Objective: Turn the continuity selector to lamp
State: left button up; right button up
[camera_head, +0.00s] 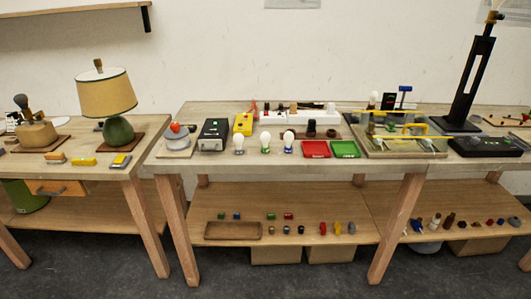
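No dial or switch marked as the continuity selector can be made out at this distance. A black box with a pale front (213,134) stands on the middle workbench, left of centre. A small yellow device (243,124) sits just behind it to the right. I cannot tell which of them bears the selector, and its setting is too small to read. A table lamp with a tan shade (107,94) and green base stands upright on the left bench. Neither of my grippers is in view.
Several bulbs (265,140), a red tray (315,149) and a green tray (345,149) line the middle bench's front (270,163). A tall black stand (477,75) rises at right. A lower shelf (370,232) holds small parts. Dark floor lies in front.

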aim_at(473, 140)
jog(key=z, duration=1.45)
jog(key=i+l, duration=0.25)
jog(key=i, duration=0.25)
jog(key=i+l+z, duration=0.1)
jog(key=i+l, duration=0.15)
jog(key=i, duration=0.2)
jog(key=i+l, duration=0.2)
jog(key=i, duration=0.3)
